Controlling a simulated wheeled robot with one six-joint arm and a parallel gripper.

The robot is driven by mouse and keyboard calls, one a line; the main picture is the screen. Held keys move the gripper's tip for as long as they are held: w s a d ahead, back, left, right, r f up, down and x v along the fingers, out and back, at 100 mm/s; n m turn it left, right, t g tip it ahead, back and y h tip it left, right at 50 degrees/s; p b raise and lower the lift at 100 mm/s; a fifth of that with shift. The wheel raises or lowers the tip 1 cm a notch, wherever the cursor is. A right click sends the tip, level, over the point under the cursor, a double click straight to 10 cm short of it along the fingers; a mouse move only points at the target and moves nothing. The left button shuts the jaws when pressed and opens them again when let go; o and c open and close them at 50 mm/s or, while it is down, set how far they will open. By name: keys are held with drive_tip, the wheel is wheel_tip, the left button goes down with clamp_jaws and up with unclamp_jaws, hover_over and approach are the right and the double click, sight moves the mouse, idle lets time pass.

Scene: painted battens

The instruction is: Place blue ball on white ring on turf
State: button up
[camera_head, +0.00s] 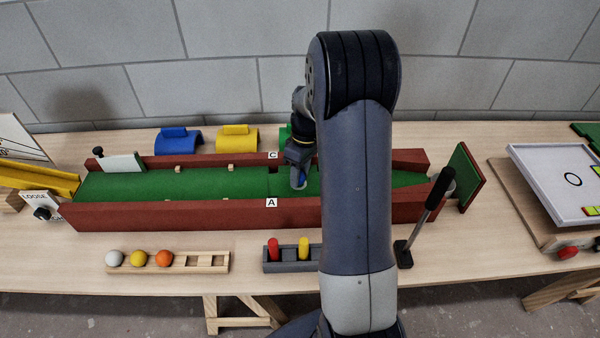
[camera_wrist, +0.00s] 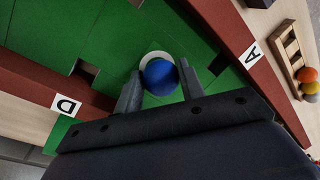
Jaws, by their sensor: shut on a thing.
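The blue ball (camera_wrist: 160,77) sits between the two fingertips of my gripper (camera_wrist: 159,90), which is shut on it. The white ring (camera_wrist: 146,56) shows as a pale arc just behind the ball in the wrist view; the ball hides the rest of it. The ring lies on the green turf (camera_wrist: 120,25). In the head view my gripper (camera_head: 298,180) is low over the turf lane (camera_head: 225,184), and a bit of blue shows at its tip. I cannot tell whether the ball touches the turf.
Red-brown battens (camera_head: 180,214) wall the lane on both long sides. A wooden rack (camera_head: 205,262) with white, yellow and orange balls stands in front. A grey holder (camera_head: 285,266) has red and yellow pegs. Blue (camera_head: 178,141) and yellow arches stand behind the lane.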

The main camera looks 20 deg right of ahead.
drive_tip(key=o, duration=1)
drive_tip(key=shift+f, duration=0.1)
drive_tip(key=r, duration=0.4)
drive_tip(key=d+r+p, duration=0.1)
drive_tip(key=r, duration=0.3)
drive_tip(key=w+d+r, duration=0.1)
drive_tip(key=r, duration=0.3)
drive_tip(key=shift+w+p, duration=0.1)
drive_tip(key=shift+p, duration=0.25)
drive_tip(key=shift+a, duration=0.1)
